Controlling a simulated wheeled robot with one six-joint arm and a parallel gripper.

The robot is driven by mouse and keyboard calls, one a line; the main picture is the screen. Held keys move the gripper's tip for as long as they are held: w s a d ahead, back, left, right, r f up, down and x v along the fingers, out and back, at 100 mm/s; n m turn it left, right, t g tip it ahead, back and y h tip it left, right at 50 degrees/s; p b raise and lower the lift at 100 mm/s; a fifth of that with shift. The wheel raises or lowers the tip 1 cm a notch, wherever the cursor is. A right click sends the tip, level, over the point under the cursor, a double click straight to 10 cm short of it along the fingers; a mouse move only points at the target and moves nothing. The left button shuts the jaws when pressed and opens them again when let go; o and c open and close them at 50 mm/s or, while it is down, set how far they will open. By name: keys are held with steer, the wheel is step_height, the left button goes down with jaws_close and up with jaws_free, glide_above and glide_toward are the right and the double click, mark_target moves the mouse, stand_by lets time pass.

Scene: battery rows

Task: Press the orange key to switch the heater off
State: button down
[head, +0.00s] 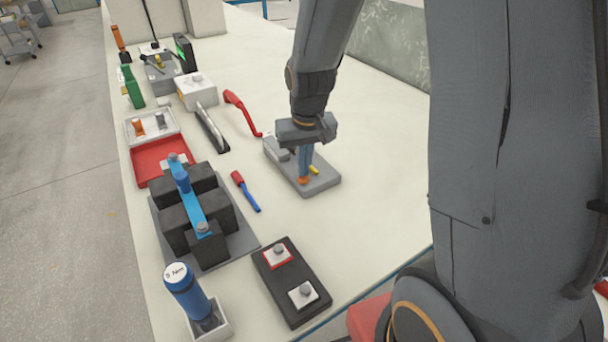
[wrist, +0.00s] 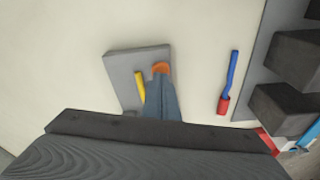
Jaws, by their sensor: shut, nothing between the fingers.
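The heater control is a flat grey box (head: 322,180) on the bench, with a round orange key (head: 304,181) near its front edge and a small yellow part (head: 314,170) beside the key. My gripper (head: 304,174) is shut and empty, pointing down, with its blue-grey fingertips at the orange key. In the wrist view, the fingers (wrist: 161,85) partly cover the orange key (wrist: 161,67), and the yellow part (wrist: 140,84) shows to their left on the grey box (wrist: 122,69). Whether the fingertips touch the key or hover just above it, I cannot tell.
A red-and-blue tool (head: 246,192) lies left of the box, and a red curved handle (head: 240,110) lies behind it. Dark battery blocks (head: 207,247) with a blue bar stand at the left. A dark terminal block (head: 291,282) is in front. Bench to the right is clear.

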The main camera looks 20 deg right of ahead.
steer(key=shift+r+p, duration=2.3)
steer(key=shift+r, duration=0.4)
